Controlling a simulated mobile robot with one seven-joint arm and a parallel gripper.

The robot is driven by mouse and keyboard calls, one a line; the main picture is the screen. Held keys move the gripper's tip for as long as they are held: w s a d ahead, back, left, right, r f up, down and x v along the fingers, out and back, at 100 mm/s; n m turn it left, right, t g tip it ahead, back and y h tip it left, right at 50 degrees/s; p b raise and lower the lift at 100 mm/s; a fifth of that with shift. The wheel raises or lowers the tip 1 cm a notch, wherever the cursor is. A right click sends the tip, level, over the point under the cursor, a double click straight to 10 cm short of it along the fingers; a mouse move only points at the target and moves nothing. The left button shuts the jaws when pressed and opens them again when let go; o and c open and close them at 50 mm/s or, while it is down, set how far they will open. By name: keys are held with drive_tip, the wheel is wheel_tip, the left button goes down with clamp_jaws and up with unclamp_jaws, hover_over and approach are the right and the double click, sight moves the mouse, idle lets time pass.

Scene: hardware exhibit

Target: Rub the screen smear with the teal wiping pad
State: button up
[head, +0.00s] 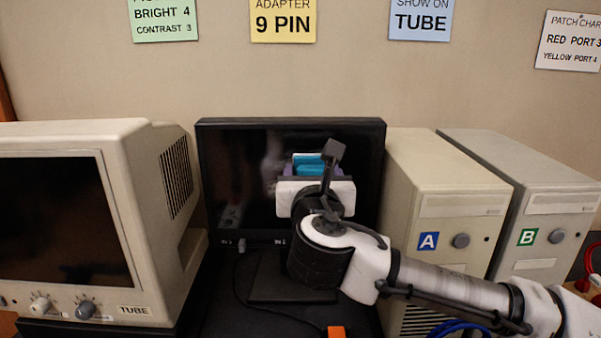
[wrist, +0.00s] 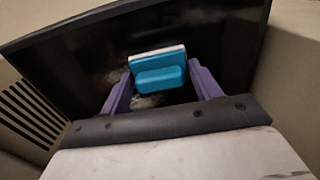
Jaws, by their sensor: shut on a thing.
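The teal wiping pad (wrist: 160,78) has a pale layer on its screen side and sits between the purple fingers of my gripper (wrist: 160,70), which is shut on it. In the head view the pad (head: 308,165) shows above my gripper, in front of the black flat screen (head: 230,195). The screen smear (head: 271,165) is a faint greyish patch left of the pad. In the wrist view, pale smear marks (wrist: 117,76) show left of the pad and below it. The pad is close to the screen; I cannot tell whether it touches. My gripper hides part of the screen.
A beige tube monitor (head: 130,200) stands at the left. Beige computer case A (head: 425,185) and case B (head: 530,180) stand close at the right. An orange object (head: 336,332) lies at the front. Paper signs hang on the wall.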

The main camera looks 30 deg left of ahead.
drive_tip(key=shift+w+d, duration=0.55)
drive_tip(key=shift+d, duration=0.3)
drive_tip(key=shift+w+d, duration=0.5)
drive_tip(key=shift+d, duration=0.3)
drive_tip(key=shift+v, duration=3)
drive_tip(key=shift+f+b, duration=0.1)
drive_tip(key=shift+b, duration=0.35)
drive_tip(key=shift+b+v, duration=1.5)
drive_tip(key=shift+b, duration=0.5)
